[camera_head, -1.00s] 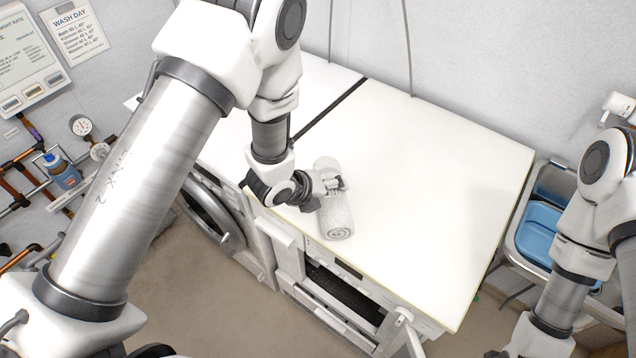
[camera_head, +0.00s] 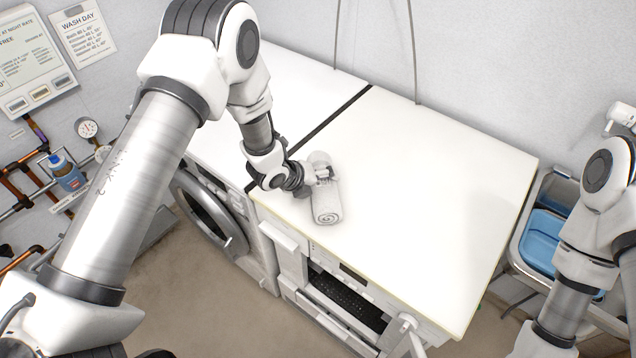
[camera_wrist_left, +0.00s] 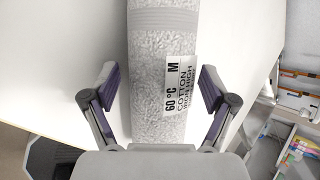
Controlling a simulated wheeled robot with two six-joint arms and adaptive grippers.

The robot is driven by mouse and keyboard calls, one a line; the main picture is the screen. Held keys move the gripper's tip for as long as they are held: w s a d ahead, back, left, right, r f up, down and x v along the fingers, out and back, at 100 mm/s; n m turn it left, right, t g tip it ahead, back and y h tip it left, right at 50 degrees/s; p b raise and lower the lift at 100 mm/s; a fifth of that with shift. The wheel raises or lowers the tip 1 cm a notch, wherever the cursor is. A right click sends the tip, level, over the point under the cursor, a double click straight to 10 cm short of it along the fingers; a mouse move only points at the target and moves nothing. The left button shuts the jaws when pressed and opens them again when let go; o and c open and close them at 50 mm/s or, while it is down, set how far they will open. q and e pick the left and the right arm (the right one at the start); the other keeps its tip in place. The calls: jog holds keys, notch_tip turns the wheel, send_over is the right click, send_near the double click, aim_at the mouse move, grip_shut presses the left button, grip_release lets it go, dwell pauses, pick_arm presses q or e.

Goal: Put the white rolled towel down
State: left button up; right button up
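The white rolled towel (camera_head: 327,205) lies on the white worktop (camera_head: 430,190), close to its front edge, with its spiral end facing the front. In the left wrist view the towel (camera_wrist_left: 160,85) runs up the middle with a printed label on it. My left gripper (camera_head: 324,173) is at the towel's far half. Its fingers (camera_wrist_left: 160,88) stand on either side of the towel, open, with a narrow gap at the left finger; the right finger is very close to the label side. My right arm is at the right edge in the head view; its gripper is out of view.
A front-loading washer (camera_head: 205,212) and a second machine (camera_head: 345,300) stand under the worktop. A blue basin (camera_head: 541,240) is to the right. Pipes and a blue bottle (camera_head: 66,175) are at the left. The worktop right of the towel is clear.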

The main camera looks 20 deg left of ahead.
dwell(0.3)
pick_arm(q)
jog(key=shift+r, duration=0.3)
jog(key=b+v, duration=0.2)
jog(key=v, duration=0.2)
jog(key=shift+s+a, duration=0.15)
jog(key=shift+s, duration=0.1)
jog(key=b+v, duration=0.2)
jog(key=v, duration=0.6)
jog(key=s+a+f+n+g+y, duration=0.1)
jog(key=s+f+n+g+y, duration=0.1)
jog(key=s+f+n, duration=0.9)
jog(key=s+a+f+n+g+y, duration=0.1)
jog(key=s+f+n+g, duration=0.4)
jog(key=s+f+n, duration=0.6)
jog(key=s+n+y, duration=0.1)
jog(key=s+n, duration=0.4)
jog(key=n, duration=0.3)
jog(key=shift+s+a+f, duration=0.15)
jog(key=shift+s+a, duration=0.1)
jog(key=shift+s, duration=0.1)
